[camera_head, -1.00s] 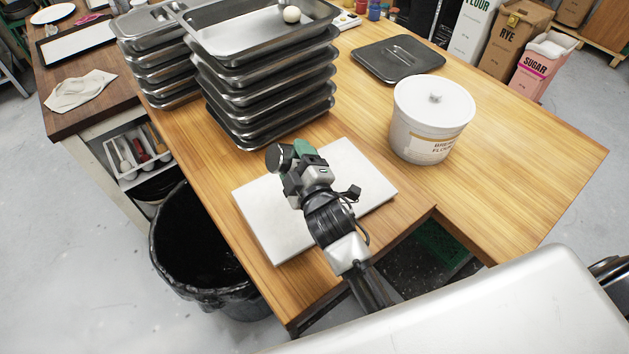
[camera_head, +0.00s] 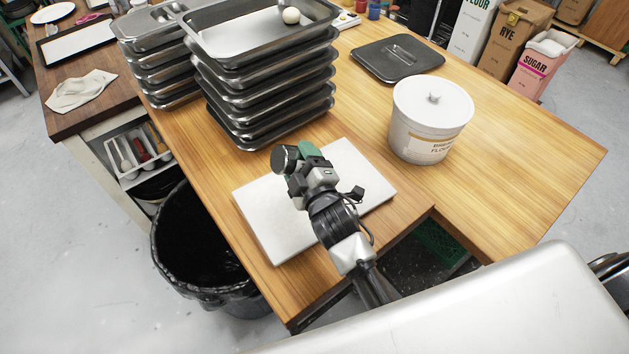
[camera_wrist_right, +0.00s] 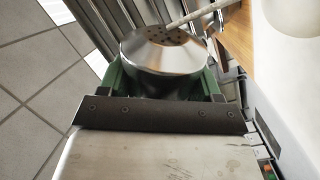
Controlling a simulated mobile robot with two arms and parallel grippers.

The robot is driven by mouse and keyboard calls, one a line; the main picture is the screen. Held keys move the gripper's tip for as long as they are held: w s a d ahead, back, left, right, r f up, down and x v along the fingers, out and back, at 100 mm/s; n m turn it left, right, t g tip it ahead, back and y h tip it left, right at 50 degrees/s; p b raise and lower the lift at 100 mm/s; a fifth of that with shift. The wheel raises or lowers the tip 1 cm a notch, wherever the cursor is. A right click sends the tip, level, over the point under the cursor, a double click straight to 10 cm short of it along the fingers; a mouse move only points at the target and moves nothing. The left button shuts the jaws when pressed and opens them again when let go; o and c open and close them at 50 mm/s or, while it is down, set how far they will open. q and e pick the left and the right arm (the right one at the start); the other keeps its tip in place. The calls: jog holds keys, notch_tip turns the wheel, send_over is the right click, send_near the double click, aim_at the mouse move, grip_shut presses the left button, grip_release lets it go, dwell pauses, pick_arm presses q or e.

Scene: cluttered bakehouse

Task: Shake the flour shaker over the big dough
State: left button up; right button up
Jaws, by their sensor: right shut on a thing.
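My right gripper (camera_head: 294,160) is above the pale slab on the table and is shut on the flour shaker (camera_head: 285,159). In the right wrist view, the shaker (camera_wrist_right: 162,55) shows a shiny metal top with dark holes, between the green fingers of the gripper (camera_wrist_right: 162,85). Its lower part is hidden. A small pale ball (camera_head: 291,15) lies in the top tray of the stack; I cannot tell whether it is dough. No big dough is clearly seen. My left gripper is not in view.
The pale slab (camera_head: 270,235) lies under my right arm. A tall tray stack (camera_head: 265,100) stands behind it. A white flour tub (camera_head: 425,125) and dark lid (camera_head: 398,58) are to the right. A black bin (camera_head: 190,250) stands at left.

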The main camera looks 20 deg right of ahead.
aim_at(294, 149)
jog(key=shift+w+a, duration=0.15)
jog(key=shift+a, duration=0.3)
jog(key=shift+r+p, duration=0.3)
jog(key=shift+r, duration=0.05)
notch_tip(294, 149, up, 6)
jog(key=n+p, duration=0.6)
jog(key=n, duration=0.2)
jog(key=shift+f, duration=0.1)
jog(key=shift+r+n+p, duration=0.45)
jog(key=shift+n+p, duration=0.25)
jog(key=shift+n, duration=0.4)
jog(key=shift+f, duration=0.15)
